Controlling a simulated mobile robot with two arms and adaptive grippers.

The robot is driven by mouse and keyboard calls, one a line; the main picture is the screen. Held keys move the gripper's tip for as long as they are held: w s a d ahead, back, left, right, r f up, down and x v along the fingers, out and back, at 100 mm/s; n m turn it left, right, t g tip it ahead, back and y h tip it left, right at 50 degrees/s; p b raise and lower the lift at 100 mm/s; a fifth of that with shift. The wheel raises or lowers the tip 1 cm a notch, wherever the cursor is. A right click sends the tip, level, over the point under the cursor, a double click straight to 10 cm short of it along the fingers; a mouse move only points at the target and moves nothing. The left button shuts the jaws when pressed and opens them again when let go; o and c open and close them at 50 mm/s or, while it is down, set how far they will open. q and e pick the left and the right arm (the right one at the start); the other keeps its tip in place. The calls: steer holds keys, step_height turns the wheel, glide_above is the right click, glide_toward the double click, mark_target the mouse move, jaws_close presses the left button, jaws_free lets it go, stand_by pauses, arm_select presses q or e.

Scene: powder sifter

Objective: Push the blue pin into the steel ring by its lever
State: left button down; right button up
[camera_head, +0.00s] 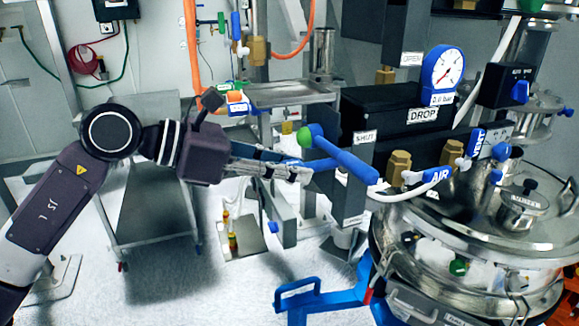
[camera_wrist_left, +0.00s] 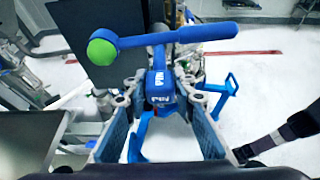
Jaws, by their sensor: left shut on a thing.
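The blue pin (camera_wrist_left: 160,85), marked PIN, sits between the fingertips of my left gripper (camera_wrist_left: 160,95) in the left wrist view. My left gripper (camera_head: 298,172) is shut on it, also in the head view. A blue lever (camera_wrist_left: 185,35) crosses above the pin and ends in a green ball (camera_wrist_left: 103,48). In the head view the lever (camera_head: 345,160) slopes down to the right from its green knob (camera_head: 304,138), beside the SHUT label. The fingers hide part of the pin. I cannot clearly make out the steel ring.
A round steel vessel (camera_head: 470,262) stands at the right, with a blue AIR handle (camera_head: 428,177) and a white hose over it. A pressure gauge (camera_head: 443,72) is above. A steel tray (camera_head: 285,95) is behind, and a blue frame (camera_head: 298,293) stands low in front.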

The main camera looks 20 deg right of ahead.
mark_target(312, 163)
arm_select(q)
steer(key=shift+b, duration=0.3)
steer(key=shift+d, duration=1.95)
steer(key=c, duration=1.5)
jaws_free()
steer(key=shift+c, duration=0.2)
steer(key=shift+a, duration=0.1)
steer(key=v, duration=1.2)
steer(key=shift+c, duration=0.3)
